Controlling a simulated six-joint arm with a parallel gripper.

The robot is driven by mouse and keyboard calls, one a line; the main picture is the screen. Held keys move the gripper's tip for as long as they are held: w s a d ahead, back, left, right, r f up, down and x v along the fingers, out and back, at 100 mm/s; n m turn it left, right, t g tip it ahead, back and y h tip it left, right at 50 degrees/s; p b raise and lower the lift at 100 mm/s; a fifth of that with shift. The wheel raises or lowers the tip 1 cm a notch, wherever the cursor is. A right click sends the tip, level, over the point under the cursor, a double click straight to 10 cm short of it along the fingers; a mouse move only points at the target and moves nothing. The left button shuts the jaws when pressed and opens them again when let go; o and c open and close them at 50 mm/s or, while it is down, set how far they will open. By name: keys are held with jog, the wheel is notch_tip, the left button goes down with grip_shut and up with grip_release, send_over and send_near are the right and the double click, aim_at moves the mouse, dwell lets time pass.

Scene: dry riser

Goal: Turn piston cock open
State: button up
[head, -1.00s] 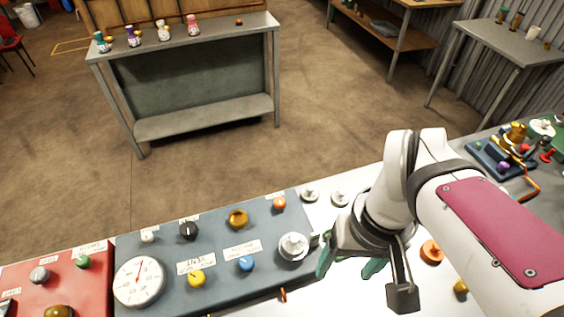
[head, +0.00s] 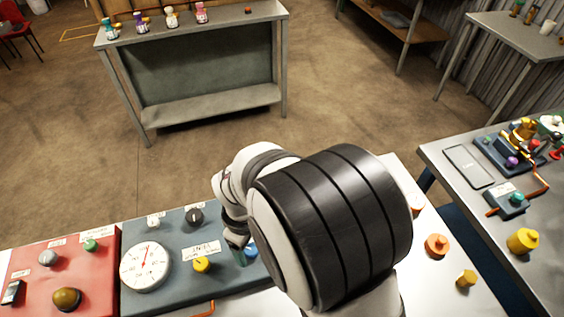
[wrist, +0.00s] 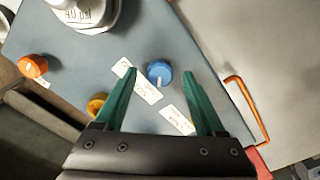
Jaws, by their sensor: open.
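In the wrist view, a round blue knob (wrist: 159,72) with a short white mark sits on the blue-grey panel (wrist: 200,50). Printed labels lie on both sides of it, too blurred to read, so I cannot confirm which cock is the piston one. My gripper (wrist: 160,76) is open, its green fingers on either side of the knob, with nothing held; contact cannot be told. In the head view, a sliver of the blue knob (head: 252,252) shows beside my arm, which hides much of the panel's right part.
An orange knob (wrist: 32,66), a partly hidden ochre knob (wrist: 97,106) and a large white fitting (wrist: 85,12) stand near the fingers. An orange handle (wrist: 246,108) rises at the panel's edge. A gauge (head: 145,266) and a yellow knob (head: 201,264) are left of my arm.

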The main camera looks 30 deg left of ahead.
jog(key=shift+f, duration=0.3)
grip_shut()
